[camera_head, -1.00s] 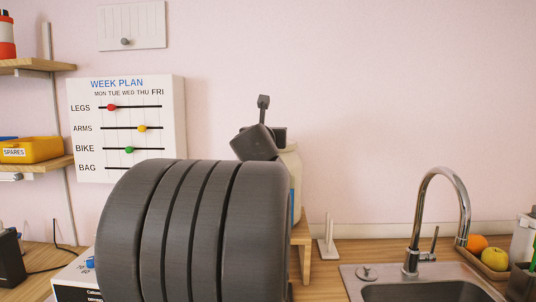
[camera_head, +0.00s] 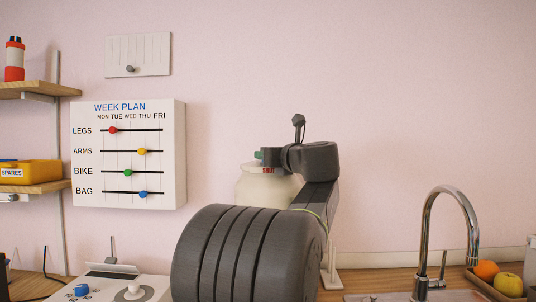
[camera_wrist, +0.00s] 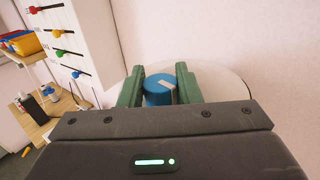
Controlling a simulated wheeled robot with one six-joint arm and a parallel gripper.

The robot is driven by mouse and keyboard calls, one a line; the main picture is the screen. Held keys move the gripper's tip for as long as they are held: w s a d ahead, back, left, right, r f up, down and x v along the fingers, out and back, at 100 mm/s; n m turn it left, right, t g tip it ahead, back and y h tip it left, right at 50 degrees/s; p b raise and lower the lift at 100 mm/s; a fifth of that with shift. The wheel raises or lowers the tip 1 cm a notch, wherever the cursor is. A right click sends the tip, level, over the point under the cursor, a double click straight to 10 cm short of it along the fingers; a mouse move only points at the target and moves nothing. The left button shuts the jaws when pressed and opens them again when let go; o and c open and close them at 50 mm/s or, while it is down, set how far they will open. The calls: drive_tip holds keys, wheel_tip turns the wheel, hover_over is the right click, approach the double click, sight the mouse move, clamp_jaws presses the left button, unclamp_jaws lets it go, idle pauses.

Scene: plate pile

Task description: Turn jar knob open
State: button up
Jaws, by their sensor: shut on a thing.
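The jar (camera_head: 266,185) is cream-white and stands behind my arm in the head view, its lower part hidden. In the wrist view its pale round top (camera_wrist: 225,84) lies below my gripper (camera_wrist: 158,70). The blue knob (camera_wrist: 157,93), with a light stripe across its top, sits between the two green fingers. My gripper is shut on the knob. In the head view my gripper (camera_head: 259,155) is over the jar's top and the knob is hidden there.
A week plan board (camera_head: 128,152) with coloured sliders hangs on the wall to the left. A white box with knobs (camera_head: 112,287) stands at lower left. A sink tap (camera_head: 428,245) and fruit (camera_head: 497,278) are at right.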

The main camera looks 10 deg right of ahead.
drive_tip(key=shift+n+g+y+p, duration=0.7)
drive_tip(key=shift+n+y, duration=0.4)
drive_tip(key=shift+y, duration=0.4)
drive_tip(key=o, duration=0.9)
drive_tip(key=shift+o, duration=0.2)
drive_tip(key=shift+s+d, duration=0.1)
drive_tip(key=v, duration=1.3)
drive_tip(key=shift+d+b, duration=0.3)
drive_tip(key=shift+b, duration=0.1)
drive_tip(key=shift+s, duration=0.15)
drive_tip(key=x, duration=1.4)
drive_tip(key=shift+s+a+p, duration=0.15)
drive_tip(key=shift+p, duration=0.2)
